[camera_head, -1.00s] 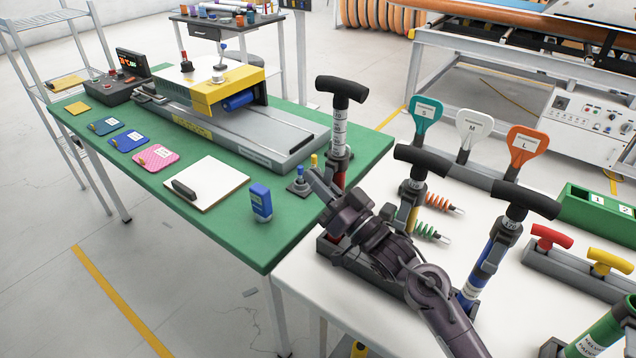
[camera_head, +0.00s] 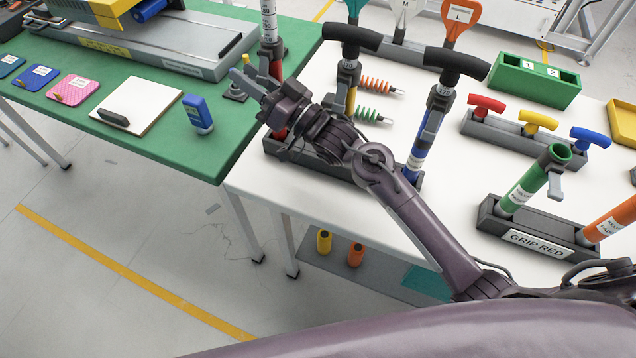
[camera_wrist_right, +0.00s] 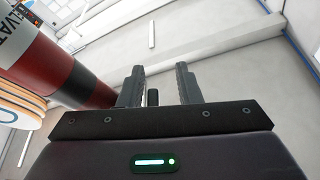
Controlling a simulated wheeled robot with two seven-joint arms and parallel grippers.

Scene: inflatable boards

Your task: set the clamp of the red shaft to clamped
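The red shaft (camera_head: 277,70) stands upright at the left end of a dark rack (camera_head: 345,166). Its top runs out of the head view, and my right arm hides part of its lower half. My right gripper (camera_head: 250,76) is just left of the shaft, with its fingers apart. In the right wrist view the open fingers (camera_wrist_right: 160,86) point up, and the red shaft (camera_wrist_right: 88,88) with a dark band lies to their left. A small dark piece (camera_wrist_right: 152,97) shows between the fingers; I cannot tell whether it is the clamp lever. The clamp's setting cannot be made out. My left gripper is not in view.
A yellow shaft (camera_head: 351,98) and a blue shaft (camera_head: 418,150) with black T-handles stand right of the red one. Green (camera_head: 525,188) and orange (camera_head: 612,222) shafts stand farther right. A blue bottle (camera_head: 198,114) and a small grey stand (camera_head: 236,92) are on the green table.

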